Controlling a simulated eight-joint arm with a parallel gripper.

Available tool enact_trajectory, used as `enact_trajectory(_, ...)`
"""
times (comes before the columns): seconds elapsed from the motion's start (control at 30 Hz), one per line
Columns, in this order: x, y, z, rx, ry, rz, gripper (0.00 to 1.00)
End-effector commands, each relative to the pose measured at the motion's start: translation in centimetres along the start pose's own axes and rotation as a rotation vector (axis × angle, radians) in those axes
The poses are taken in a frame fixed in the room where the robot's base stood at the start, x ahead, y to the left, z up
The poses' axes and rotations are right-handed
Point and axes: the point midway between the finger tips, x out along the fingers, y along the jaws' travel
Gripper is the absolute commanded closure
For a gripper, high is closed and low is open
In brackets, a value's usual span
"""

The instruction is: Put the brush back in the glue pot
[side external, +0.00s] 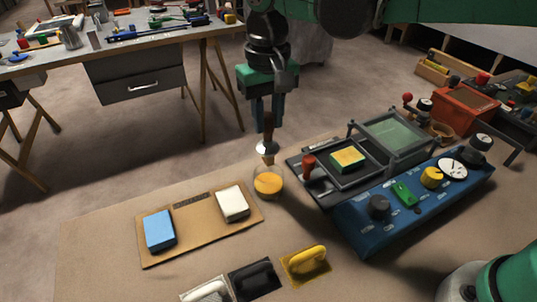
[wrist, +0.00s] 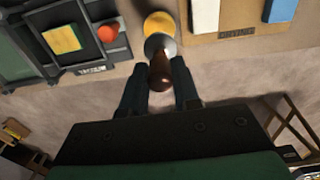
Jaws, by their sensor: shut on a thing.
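My gripper (side external: 265,122) is shut on the brush (side external: 268,134), which has a dark brown wooden handle and a pale metal collar. The brush hangs nearly upright, bristle end down. The glue pot (side external: 268,184) is a clear round glass with amber glue, standing on the bench directly below the brush in the side view. The brush's lower end meets the pot's rim in the picture; I cannot tell whether it is inside. In the wrist view the brush handle (wrist: 161,72) shows between the fingers, with the yellow glue pot (wrist: 160,21) just beyond it.
A tan board (side external: 188,238) with a blue block (side external: 160,230) and a white block (side external: 232,203) lies left of the pot. A blue machine (side external: 405,205) with a hinged frame and a red knob (side external: 309,165) stands close on the right. Handled pads lie in front.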

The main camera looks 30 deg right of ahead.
Motion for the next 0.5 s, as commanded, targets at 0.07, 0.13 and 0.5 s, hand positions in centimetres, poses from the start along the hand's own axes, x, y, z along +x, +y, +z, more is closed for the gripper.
enact_trajectory(0.07,1.3,0.0,0.0,0.000,0.000,0.000,1.00)
enact_trajectory(0.13,2.0,0.1,0.0,0.000,0.000,0.000,1.00)
enact_trajectory(0.5,5.9,0.1,0.0,-0.001,0.000,0.000,1.00)
